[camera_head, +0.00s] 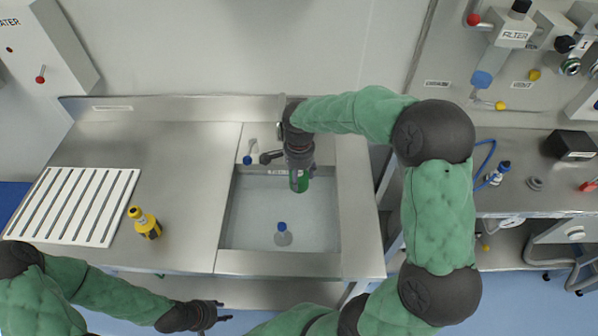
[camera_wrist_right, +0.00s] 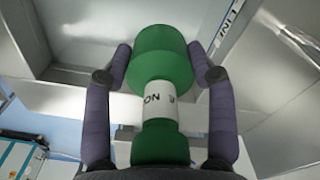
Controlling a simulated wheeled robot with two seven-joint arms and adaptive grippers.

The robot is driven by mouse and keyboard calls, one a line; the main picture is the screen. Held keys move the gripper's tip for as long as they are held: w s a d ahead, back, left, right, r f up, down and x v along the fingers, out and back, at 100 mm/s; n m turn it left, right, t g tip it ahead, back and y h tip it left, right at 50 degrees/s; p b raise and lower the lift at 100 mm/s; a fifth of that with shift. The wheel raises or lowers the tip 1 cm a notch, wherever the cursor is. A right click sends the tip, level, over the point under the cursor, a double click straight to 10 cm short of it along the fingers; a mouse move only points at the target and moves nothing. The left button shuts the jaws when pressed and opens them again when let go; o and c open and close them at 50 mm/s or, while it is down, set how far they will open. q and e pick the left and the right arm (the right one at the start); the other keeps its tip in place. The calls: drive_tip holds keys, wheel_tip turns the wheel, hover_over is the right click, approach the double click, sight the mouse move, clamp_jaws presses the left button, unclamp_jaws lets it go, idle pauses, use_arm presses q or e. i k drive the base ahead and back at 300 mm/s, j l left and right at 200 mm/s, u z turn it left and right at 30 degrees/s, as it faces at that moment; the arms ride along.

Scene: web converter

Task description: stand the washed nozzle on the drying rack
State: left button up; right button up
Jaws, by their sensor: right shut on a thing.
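My right gripper (camera_head: 299,168) is shut on a green nozzle (camera_head: 299,182) and holds it over the back part of the sink. In the right wrist view the green nozzle (camera_wrist_right: 160,60) sits between both fingers, with a white, partly readable label band around its middle. The drying rack (camera_head: 62,205), white with dark slots, lies on the counter at the far left, well away from the right gripper. My left gripper (camera_head: 226,311) is low in the head view, in front of the counter, empty, with its fingers apart.
A blue-topped grey piece (camera_head: 283,237) is in the sink (camera_head: 240,262). A tap (camera_head: 270,157) is behind it. The counter between rack and sink is mostly clear.

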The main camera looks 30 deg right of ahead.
sight(72, 202)
drive_tip(key=k+j, duration=0.8)
drive_tip(key=k, duration=0.05)
